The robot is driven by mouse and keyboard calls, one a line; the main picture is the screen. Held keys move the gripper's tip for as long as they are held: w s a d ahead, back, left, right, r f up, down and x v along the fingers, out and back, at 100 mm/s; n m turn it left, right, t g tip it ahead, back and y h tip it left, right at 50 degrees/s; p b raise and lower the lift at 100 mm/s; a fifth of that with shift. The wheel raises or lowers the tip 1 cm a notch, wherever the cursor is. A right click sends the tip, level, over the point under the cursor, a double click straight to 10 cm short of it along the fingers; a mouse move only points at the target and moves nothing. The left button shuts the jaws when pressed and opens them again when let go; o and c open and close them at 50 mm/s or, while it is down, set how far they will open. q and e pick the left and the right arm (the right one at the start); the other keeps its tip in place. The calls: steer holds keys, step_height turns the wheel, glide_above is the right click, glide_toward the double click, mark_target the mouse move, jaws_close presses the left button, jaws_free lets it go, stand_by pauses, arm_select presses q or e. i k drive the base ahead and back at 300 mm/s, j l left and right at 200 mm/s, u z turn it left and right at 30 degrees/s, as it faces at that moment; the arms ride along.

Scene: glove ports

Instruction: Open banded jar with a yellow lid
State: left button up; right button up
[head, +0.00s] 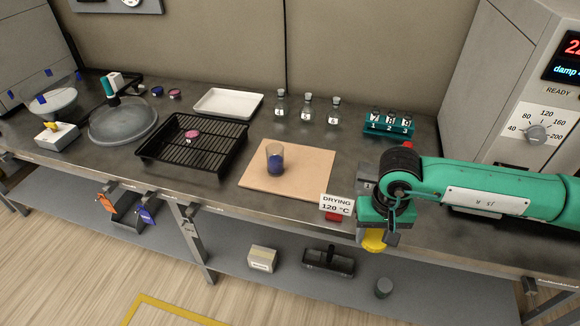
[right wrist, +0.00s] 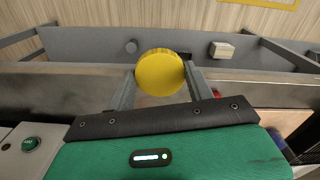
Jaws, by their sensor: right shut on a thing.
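My right gripper (right wrist: 158,82) is shut on a round yellow lid (right wrist: 160,72). In the right wrist view the lid sits between the two fingers with its flat face showing. No bands of a jar can be made out. My left gripper is not in view.
Several small flasks (head: 307,108) and a teal vial rack (head: 388,125) stand behind. A "DRYING" sign (head: 338,204) is beside my gripper.

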mark_target(274, 151)
steer(key=u, duration=0.4)
steer(key=i+u, duration=0.1)
steer(key=u, duration=0.3)
steer(key=j+u, duration=0.1)
steer(key=u, duration=0.3)
steer(key=i+u, duration=0.1)
steer(key=u, duration=0.7)
steer(key=i+l+z, duration=0.1)
steer(key=z, duration=0.4)
steer(key=i+l+z, duration=0.1)
steer(key=z, duration=0.4)
steer(key=i+z, duration=0.1)
steer(key=z, duration=0.35)
